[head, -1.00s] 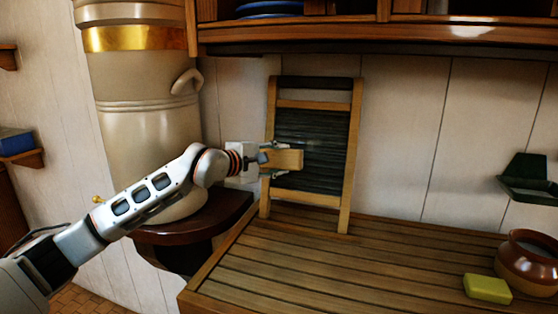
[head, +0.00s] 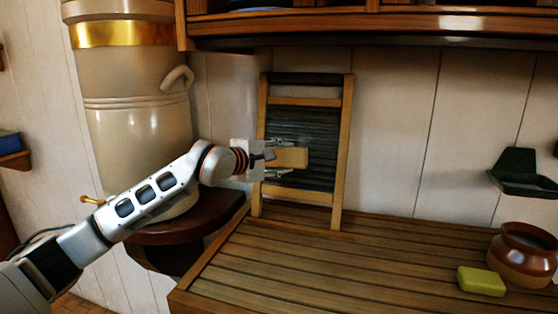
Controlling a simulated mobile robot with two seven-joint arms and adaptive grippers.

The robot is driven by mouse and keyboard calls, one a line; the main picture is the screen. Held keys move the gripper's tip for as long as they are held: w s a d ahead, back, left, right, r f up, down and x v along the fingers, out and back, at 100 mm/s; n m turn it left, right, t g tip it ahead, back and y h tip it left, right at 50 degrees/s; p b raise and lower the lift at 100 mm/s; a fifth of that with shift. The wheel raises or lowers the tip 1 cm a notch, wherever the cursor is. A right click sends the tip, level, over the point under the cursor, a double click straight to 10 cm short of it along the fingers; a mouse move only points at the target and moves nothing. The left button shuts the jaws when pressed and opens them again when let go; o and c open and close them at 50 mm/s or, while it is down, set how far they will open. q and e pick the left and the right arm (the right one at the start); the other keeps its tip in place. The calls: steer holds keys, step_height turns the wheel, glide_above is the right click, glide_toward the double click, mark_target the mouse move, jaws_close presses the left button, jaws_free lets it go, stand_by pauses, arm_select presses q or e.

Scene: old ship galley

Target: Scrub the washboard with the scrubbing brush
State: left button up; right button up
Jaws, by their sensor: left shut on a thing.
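The washboard (head: 316,122) stands upright, leaning on the wall at the back of the slatted counter. It has a wooden frame and a dark ribbed panel. My left gripper (head: 280,157) is shut on the scrubbing brush (head: 292,157), a light wooden block. The brush is in front of the left-middle part of the ribbed panel. Its bristles are hidden, and I cannot tell whether it touches the ribs. My right gripper is not in view.
A slatted wooden counter (head: 290,262) has free room in its middle. At its right are a yellow-green soap bar (head: 481,281) and a brown pot (head: 522,256). A dark green holder (head: 522,176) is at the right wall. A big cream urn (head: 135,120) stands at left. A wooden shelf (head: 360,25) hangs above.

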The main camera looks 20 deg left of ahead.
mark_target(299, 153)
arm_select(q)
steer(key=shift+d+b, duration=0.65)
steer(key=shift+d, duration=0.85)
steer(key=shift+w+d+b, duration=0.15)
steer(key=shift+d+b, duration=0.5)
steer(key=shift+d, duration=1.3)
steer(key=shift+w+r+p, duration=0.25)
steer(key=shift+r+p, duration=0.1)
steer(key=shift+r, duration=0.45)
steer(key=shift+w+a+f, duration=0.1)
steer(key=shift+w+a, duration=0.05)
steer(key=shift+a, duration=0.7)
steer(key=shift+w+a+b, duration=0.15)
steer(key=shift+a+b, duration=0.2)
steer(key=shift+a, duration=1.4)
steer(key=shift+w+a, duration=0.1)
steer(key=shift+a, duration=2.6)
steer(key=shift+w+r+p, duration=0.2)
steer(key=shift+r+p, duration=0.35)
steer(key=shift+r, duration=0.35)
steer(key=shift+d+f+b, duration=0.15)
steer(key=shift+d+b, duration=0.2)
steer(key=shift+d, duration=0.55)
steer(key=shift+s+d+b, duration=0.2)
steer(key=shift+d+b, duration=0.35)
steer(key=shift+d, duration=1.85)
steer(key=shift+d+b, duration=0.4)
steer(key=shift+d, duration=1.6)
steer(key=shift+s, duration=0.1)
